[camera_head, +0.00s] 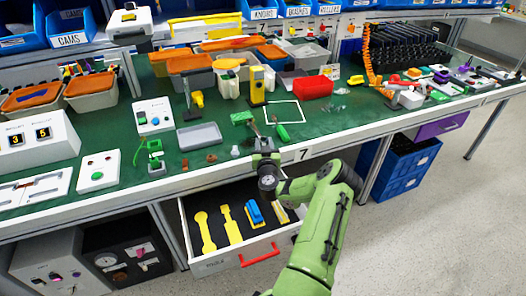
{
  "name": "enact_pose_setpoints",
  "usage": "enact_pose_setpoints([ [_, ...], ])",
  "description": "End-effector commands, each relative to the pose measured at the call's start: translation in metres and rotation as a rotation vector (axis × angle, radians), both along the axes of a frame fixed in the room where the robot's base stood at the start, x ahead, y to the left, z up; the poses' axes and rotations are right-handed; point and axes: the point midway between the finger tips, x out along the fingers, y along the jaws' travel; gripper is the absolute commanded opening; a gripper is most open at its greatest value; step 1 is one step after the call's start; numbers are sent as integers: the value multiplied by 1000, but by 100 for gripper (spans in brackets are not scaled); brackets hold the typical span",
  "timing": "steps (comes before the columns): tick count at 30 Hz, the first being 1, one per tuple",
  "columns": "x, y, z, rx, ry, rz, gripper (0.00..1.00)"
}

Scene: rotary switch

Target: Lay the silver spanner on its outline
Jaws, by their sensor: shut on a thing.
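My gripper (257,136) is above the front edge of the green bench, over the back of the open drawer. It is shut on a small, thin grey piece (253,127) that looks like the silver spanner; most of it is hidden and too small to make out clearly. The open drawer (209,266) has a black foam liner with yellow tool outlines. A bare spanner-shaped yellow outline (204,232) is at the left. A second bare yellow outline (231,225) lies beside it. A blue tool (255,212) lies right of these.
A green-handled tool (282,132) and a green block (241,118) lie on the bench (330,122) near my gripper. A grey tray (199,136) and a white button box (97,172) stand left. A red handle (260,256) is on the drawer front.

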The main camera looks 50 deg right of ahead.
Motion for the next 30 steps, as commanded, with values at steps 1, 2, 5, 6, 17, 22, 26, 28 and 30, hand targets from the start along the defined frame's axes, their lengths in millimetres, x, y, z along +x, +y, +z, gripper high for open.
enact_pose_setpoints([
  [1,1,0,-11,-1,-1,1,2],
  [2,1,0,-13,-1,-1,1,2],
  [5,0,0,-12,-4,-2,0,3],
  [6,0,0,-11,-3,-1,0,2],
  [17,0,0,-14,-2,-1,1,59],
  [22,0,0,-14,-2,-1,1,63],
  [26,0,0,-14,-2,-1,0,63],
  [28,0,0,-14,-1,-1,0,63],
  [30,0,0,-16,1,-1,-2,63],
])
